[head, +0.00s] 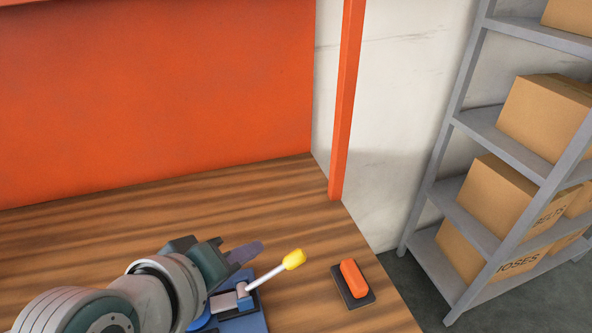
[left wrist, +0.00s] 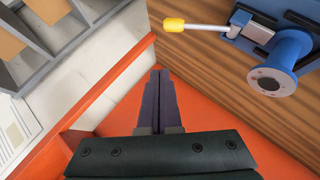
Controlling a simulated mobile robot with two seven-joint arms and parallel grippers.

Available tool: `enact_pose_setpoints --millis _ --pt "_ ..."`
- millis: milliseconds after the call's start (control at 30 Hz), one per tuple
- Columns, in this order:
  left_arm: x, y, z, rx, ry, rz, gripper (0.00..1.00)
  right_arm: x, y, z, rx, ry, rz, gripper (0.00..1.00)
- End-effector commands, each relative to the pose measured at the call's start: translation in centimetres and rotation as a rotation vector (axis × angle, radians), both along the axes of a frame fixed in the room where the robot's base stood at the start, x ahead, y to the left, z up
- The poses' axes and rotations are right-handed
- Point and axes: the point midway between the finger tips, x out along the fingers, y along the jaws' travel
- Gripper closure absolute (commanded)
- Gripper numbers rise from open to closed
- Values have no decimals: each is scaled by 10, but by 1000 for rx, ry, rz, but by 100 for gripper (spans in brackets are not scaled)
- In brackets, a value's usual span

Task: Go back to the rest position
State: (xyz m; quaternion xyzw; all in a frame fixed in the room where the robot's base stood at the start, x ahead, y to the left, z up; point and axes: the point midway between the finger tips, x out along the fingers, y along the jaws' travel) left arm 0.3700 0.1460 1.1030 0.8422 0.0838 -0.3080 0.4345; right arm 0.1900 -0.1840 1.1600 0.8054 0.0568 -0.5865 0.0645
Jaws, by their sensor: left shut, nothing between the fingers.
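My left gripper (head: 247,252) is over the wooden table at the bottom of the head view, its arm coming in from the lower left. It also shows in the left wrist view (left wrist: 160,75), with its dark fingers together and nothing between them. Beside it is a blue dispenser (head: 247,322) with a lever tipped by a yellow knob (head: 294,260). In the left wrist view the dispenser's round blue spout (left wrist: 278,80) and the yellow knob (left wrist: 174,25) lie to the right of and above the fingers, apart from them. My right gripper is in neither view.
An orange block on a dark base (head: 354,280) sits near the right edge of the wooden table (head: 190,230). An orange panel (head: 150,90) and post (head: 346,100) stand behind. A grey shelf (head: 465,130) with cardboard boxes (head: 545,115) is at right. The table's back middle is clear.

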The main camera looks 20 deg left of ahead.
Motion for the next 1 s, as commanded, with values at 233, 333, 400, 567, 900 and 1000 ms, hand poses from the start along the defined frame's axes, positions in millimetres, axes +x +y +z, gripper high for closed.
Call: enact_pose_setpoints --millis 233,333,400,567,900,1000 --pt "-1 0 0 5 2 -4 100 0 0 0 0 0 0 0" --pt "-9 2 2 58 29 -57 100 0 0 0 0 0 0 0" --pt "-24 4 5 141 73 -140 100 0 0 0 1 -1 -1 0" --pt "-78 14 19 397 225 -412 100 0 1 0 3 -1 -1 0" --pt "-182 38 80 723 483 -838 100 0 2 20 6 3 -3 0" --pt "-180 38 110 718 481 -832 100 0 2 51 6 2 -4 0"
